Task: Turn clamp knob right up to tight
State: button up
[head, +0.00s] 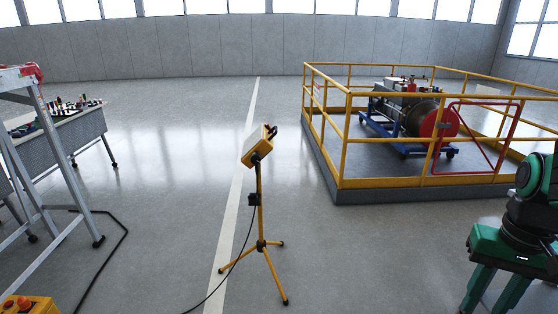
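A yellow work lamp (257,147) stands on a yellow tripod (260,218) in the middle of the head view, its head tilted. Small dark parts show at the lamp's right side (271,132) and below its head (256,158). I cannot tell whether either is the right clamp knob, nor how tight it is. My gripper (488,294) is at the lower right, with two green fingers pointing down and a gap between them. Its fingertips run to the bottom edge of the picture. It is well apart from the lamp, and I see nothing between its fingers.
A yellow-railed platform (345,185) with an engine on a blue stand (420,118) is at the right. A ladder (50,135) and a wheeled table (75,135) are at the left. Cables lie on the floor. Floor is clear between tripod and gripper.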

aim_at(256, 158)
jog(key=z, duration=0.05)
jog(key=i, duration=1)
